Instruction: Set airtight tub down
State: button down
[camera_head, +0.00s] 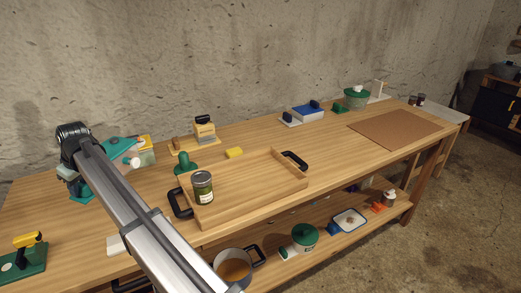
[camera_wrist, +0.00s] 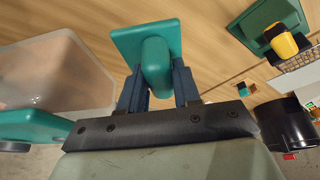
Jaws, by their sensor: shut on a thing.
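My gripper (camera_wrist: 158,88) is shut on the upright rounded handle (camera_wrist: 156,62) of a teal piece with a flat square plate (camera_wrist: 130,40). In the head view my gripper's end hides most of this piece; part of its teal plate (camera_head: 83,193) shows low beside it, over the bench. I cannot tell whether the plate touches the wood. A translucent tub (camera_wrist: 50,62) stands apart to the left in the wrist view, with a teal part (camera_wrist: 35,127) at its near side. In the head view the tub (camera_head: 146,158) shows behind my arm, with a teal top (camera_head: 116,147).
A wooden tray (camera_head: 245,187) with black handles holds a lidded jar (camera_head: 202,187). A green base with a yellow handle (camera_head: 28,240) is at the front left. Bare bench lies at far left.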

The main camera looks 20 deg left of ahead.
jog(key=shift+s+a+f, duration=0.1)
jog(key=shift+s+a, duration=0.5)
jog(key=shift+s, duration=0.15)
jog(key=shift+f, duration=5.05)
jog(key=c, duration=0.8)
grip_release()
jog(key=v, duration=1.2)
jog(key=shift+r, duration=0.1)
jog(key=shift+w, duration=0.1)
